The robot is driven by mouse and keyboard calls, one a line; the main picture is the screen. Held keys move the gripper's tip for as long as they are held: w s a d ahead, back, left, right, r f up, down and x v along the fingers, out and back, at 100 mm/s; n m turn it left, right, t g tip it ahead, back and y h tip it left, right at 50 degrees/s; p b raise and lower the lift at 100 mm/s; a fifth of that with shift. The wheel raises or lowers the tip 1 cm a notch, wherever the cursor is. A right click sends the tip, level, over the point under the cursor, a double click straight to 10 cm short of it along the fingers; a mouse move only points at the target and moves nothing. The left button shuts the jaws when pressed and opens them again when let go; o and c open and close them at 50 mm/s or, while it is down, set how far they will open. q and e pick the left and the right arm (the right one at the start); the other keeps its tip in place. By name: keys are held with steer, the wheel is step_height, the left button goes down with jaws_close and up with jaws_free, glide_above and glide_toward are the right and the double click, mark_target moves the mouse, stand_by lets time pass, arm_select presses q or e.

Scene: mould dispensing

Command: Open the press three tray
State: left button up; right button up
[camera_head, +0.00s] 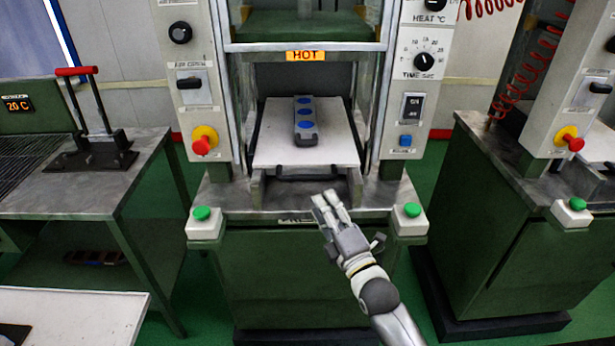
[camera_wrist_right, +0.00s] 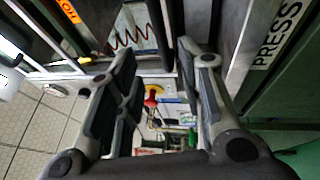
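A press stands in the middle of the head view, and its pale flat tray (camera_head: 270,145) sticks out toward me at the front of the press opening. A dark handle bar (camera_head: 308,178) runs along the tray's front edge. A grey mould with blue round spots (camera_head: 305,120) lies on the tray. My right gripper (camera_head: 324,198) is just in front of and below the tray's front edge, apart from the handle as far as I can see. In the wrist view the right gripper's fingers (camera_wrist_right: 157,52) are spread with nothing between them. The press number is not readable. My left gripper is out of view.
Green buttons flank the press front, at left (camera_head: 202,213) and right (camera_head: 412,209). A red emergency knob (camera_head: 203,142) sits on the left column. Another press (camera_head: 520,200) stands at right, and a bench with a red-handled lever (camera_head: 95,115) at left.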

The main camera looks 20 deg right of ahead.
mark_target(308, 177)
steer(key=p+x, duration=0.1)
steer(key=x, duration=0.9)
steer(key=shift+w+p, duration=0.3)
steer(key=shift+p, duration=0.05)
jaws_close()
